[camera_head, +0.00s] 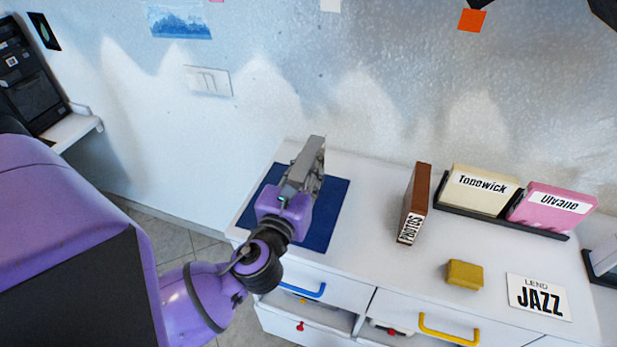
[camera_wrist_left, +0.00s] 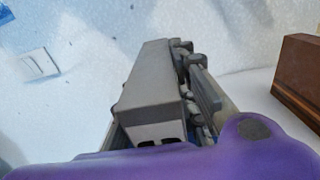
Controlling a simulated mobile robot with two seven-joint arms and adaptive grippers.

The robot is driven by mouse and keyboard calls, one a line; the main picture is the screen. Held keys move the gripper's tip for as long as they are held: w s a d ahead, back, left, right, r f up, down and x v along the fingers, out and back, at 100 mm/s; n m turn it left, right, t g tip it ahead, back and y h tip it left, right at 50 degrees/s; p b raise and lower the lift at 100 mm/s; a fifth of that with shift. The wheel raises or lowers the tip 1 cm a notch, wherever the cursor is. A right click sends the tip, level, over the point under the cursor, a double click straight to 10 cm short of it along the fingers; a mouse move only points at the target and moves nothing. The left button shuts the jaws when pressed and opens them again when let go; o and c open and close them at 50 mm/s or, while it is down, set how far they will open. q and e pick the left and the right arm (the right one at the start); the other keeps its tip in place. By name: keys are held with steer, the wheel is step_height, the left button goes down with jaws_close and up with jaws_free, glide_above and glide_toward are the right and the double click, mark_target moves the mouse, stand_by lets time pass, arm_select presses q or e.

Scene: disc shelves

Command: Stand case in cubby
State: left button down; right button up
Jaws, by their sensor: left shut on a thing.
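My left gripper (camera_head: 298,182) is shut on a grey box-shaped case (camera_head: 313,155), held over the dark blue mat (camera_head: 333,205) on the white cabinet top. In the left wrist view the grey case (camera_wrist_left: 150,85) lies between the fingers, with its far end pointing up and away. Its lower part is hidden by the purple gripper body. Open spaces (camera_head: 338,318) show in the cabinet front below the blue-handled drawer. I cannot tell which opening is the cubby. My right gripper is not in view.
A brown photo box (camera_head: 416,200) stands right of the mat and also shows in the left wrist view (camera_wrist_left: 298,75). Farther right are a rack with a cream box (camera_head: 480,190) and a pink box (camera_head: 552,210), a yellow block (camera_head: 464,274) and a JAZZ card (camera_head: 538,297).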

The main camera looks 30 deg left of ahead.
arm_select(q)
steer(key=f, duration=0.2)
steer(key=f+b, duration=0.1)
steer(key=f, duration=0.1)
steer(key=shift+w+a, duration=0.15)
steer(key=shift+w, duration=0.15)
steer(key=shift+r, duration=0.2)
steer(key=shift+f, duration=0.25)
steer(key=c, duration=1.4)
jaws_free()
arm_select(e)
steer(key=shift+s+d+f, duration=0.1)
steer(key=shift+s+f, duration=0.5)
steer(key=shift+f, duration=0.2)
arm_select(q)
steer(key=shift+r, duration=0.15)
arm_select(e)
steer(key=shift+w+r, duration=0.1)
